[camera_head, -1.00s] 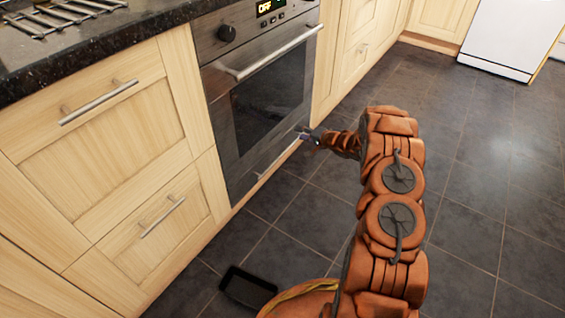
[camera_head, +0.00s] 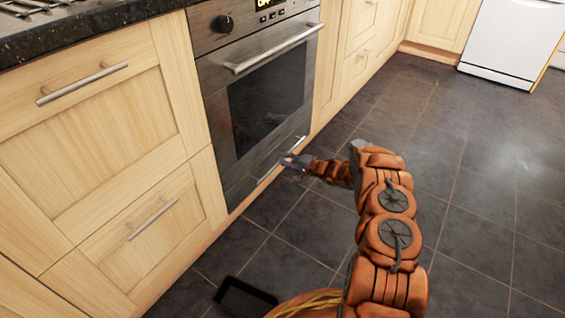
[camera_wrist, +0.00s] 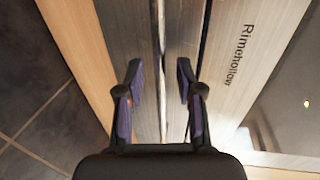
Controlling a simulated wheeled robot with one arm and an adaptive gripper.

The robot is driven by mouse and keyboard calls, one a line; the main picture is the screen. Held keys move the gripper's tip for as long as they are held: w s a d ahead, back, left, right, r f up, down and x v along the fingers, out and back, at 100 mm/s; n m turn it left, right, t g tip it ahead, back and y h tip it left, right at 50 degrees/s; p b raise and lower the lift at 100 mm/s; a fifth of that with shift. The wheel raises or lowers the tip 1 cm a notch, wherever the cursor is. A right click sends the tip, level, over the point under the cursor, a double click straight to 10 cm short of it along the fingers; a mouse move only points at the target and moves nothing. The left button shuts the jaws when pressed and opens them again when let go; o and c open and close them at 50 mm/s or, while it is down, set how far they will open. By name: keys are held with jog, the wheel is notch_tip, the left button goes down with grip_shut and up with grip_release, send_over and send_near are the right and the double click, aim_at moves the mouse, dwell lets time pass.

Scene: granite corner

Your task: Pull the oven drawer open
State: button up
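The oven drawer (camera_head: 240,192) is the low metal front beneath the oven door (camera_head: 266,105). It looks shut. A thin bright bar, apparently its handle (camera_head: 268,173), runs along its front. In the wrist view the metal drawer front (camera_wrist: 128,25) fills the middle, with a narrow handle-like bar (camera_wrist: 161,30) running lengthwise. My gripper (camera_head: 288,162) is low in front of the drawer. In the wrist view my gripper (camera_wrist: 160,80) is open, with one finger on each side of the bar. I cannot tell whether the fingers touch it.
The oven door handle (camera_head: 270,50) is higher up. Wooden cabinet drawers (camera_head: 100,130) flank the oven on the left, and more wooden units stand to the right. A white appliance (camera_head: 515,40) stands at the back right.

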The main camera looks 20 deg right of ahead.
jog(key=shift+x, duration=0.85)
grip_shut()
